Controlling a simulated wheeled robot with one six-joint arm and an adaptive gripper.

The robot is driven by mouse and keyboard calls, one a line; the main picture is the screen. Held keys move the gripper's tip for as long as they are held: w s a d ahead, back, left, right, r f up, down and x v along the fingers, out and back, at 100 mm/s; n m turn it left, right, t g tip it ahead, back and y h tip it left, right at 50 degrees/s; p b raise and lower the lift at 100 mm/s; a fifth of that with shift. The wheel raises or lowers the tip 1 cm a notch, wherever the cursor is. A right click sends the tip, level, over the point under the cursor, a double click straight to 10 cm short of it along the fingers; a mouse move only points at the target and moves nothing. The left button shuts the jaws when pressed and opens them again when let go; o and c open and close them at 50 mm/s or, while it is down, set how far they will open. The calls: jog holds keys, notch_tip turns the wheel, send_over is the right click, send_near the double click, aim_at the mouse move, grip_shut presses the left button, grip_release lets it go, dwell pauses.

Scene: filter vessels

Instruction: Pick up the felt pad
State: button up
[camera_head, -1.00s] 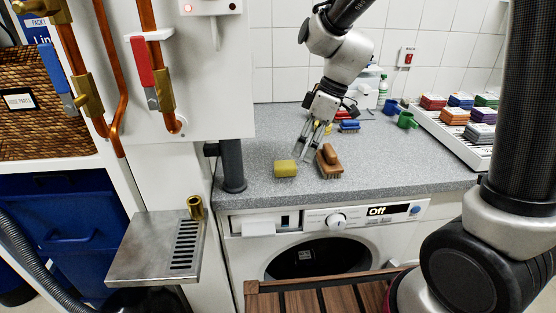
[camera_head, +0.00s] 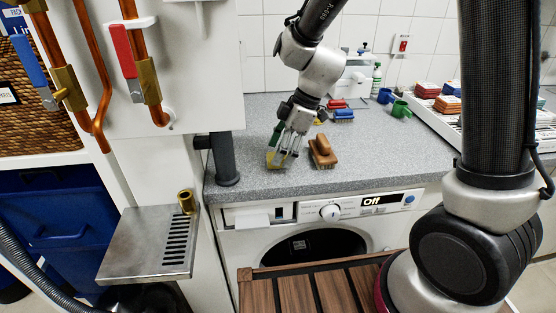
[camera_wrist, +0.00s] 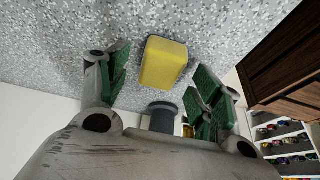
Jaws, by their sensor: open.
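The yellow block, which looks to be the felt pad (camera_head: 274,161), lies on the grey speckled counter near its front edge. In the head view my gripper (camera_head: 284,153) points down at it and partly hides it. In the wrist view the felt pad (camera_wrist: 164,63) shows whole, in the gap between the green-lined fingers of my gripper (camera_wrist: 160,78). The fingers are apart, with bare counter visible between each of them and the pad. I cannot tell how high the fingertips are above the counter.
A wooden brush (camera_head: 323,152) lies just right of my gripper. A black post (camera_head: 225,160) stands to the left. A white rack (camera_head: 435,117) is at right.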

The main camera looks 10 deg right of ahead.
jog(key=shift+a+f, duration=0.2)
jog(key=shift+f, duration=0.3)
jog(key=c, duration=0.9)
jog(key=shift+c, duration=0.2)
notch_tip(320, 180, up, 10)
